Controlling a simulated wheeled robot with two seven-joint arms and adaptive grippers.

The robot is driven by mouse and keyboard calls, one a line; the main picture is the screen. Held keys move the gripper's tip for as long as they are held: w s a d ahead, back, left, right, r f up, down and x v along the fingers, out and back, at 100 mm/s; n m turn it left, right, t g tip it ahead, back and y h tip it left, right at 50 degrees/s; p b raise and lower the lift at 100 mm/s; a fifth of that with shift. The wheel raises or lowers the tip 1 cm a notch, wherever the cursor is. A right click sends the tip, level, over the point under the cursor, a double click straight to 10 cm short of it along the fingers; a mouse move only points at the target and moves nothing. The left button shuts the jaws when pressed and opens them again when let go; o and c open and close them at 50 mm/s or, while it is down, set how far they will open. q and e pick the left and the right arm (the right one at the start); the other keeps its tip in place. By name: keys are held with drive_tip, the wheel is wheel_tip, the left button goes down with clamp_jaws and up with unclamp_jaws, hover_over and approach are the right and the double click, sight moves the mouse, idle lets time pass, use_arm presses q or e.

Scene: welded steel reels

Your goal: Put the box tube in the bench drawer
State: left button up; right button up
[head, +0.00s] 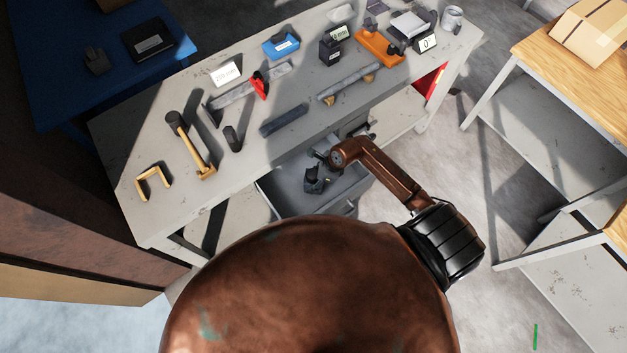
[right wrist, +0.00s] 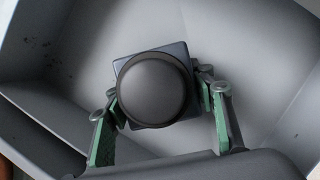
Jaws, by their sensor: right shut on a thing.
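The open bench drawer (head: 283,190) sticks out from under the grey workbench's front edge. My right gripper (head: 316,178) is low over or inside it. In the right wrist view, my right gripper (right wrist: 160,105) is shut on a dark square-based piece with a round knob (right wrist: 152,88), with grey drawer walls around it. I cannot tell whether that piece touches the drawer floor. A short dark blue-grey bar (head: 285,120), which looks like box tube, lies on the bench above the drawer. My left gripper is not in view.
The bench (head: 130,165) also holds a hammer (head: 190,145), a yellow bracket (head: 152,182), a long bar on supports (head: 348,82) and a bar with a red clamp (head: 258,86). A wood-topped table (head: 530,50) stands at right. My arm hides the foreground.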

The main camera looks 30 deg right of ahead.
drive_tip(key=shift+f, duration=0.1)
drive_tip(key=o, duration=1.9)
drive_tip(key=shift+f, duration=0.1)
drive_tip(key=shift+c, duration=0.2)
drive_tip(key=v, duration=1.2)
